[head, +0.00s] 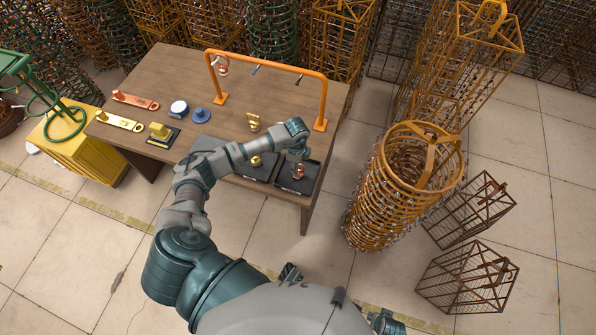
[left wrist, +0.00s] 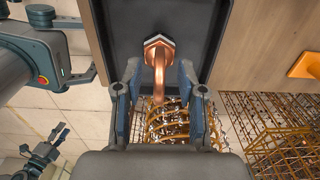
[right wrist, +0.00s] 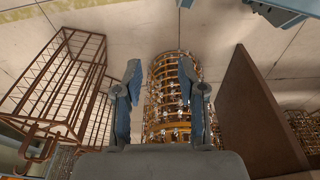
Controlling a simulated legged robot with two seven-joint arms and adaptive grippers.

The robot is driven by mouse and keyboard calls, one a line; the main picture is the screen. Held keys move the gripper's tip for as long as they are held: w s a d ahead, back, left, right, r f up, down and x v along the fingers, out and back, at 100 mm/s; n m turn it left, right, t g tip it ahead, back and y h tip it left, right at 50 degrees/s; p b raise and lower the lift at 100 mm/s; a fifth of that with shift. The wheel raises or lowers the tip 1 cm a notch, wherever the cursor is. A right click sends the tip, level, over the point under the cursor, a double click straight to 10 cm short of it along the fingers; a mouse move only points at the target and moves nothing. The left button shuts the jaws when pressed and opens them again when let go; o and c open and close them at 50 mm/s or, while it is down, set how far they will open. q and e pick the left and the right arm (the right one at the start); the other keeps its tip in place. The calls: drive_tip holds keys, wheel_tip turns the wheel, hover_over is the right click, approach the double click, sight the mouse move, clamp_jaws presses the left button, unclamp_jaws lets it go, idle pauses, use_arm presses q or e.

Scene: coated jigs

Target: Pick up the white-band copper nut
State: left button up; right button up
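The copper nut (head: 298,171) stands in the rightmost dark tray (head: 309,186) at the table's front right corner. In the left wrist view the nut (left wrist: 158,52) has a hexagonal base with a pale band and a curved copper neck pointing toward me. My left gripper (head: 299,153) is above it; in its wrist view the open fingers (left wrist: 160,76) lie on either side of the neck, with visible gaps. I cannot tell if the fingertips are at the nut's height. My right gripper (right wrist: 163,96) is open and empty, away from the table.
A gold piece (head: 256,160) is in the neighbouring tray, close to my left forearm. A tall orange wire basket (head: 407,180) stands right of the table. Several plates and parts lie at the table's left.

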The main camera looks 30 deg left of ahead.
use_arm(q)
wheel_tip(320, 180, down, 2)
drive_tip(key=shift+f, duration=0.1)
clamp_jaws()
use_arm(e)
drive_tip(key=shift+w+r, duration=0.15)
drive_tip(key=shift+r, duration=0.3)
use_arm(q)
drive_tip(key=shift+r, duration=0.2)
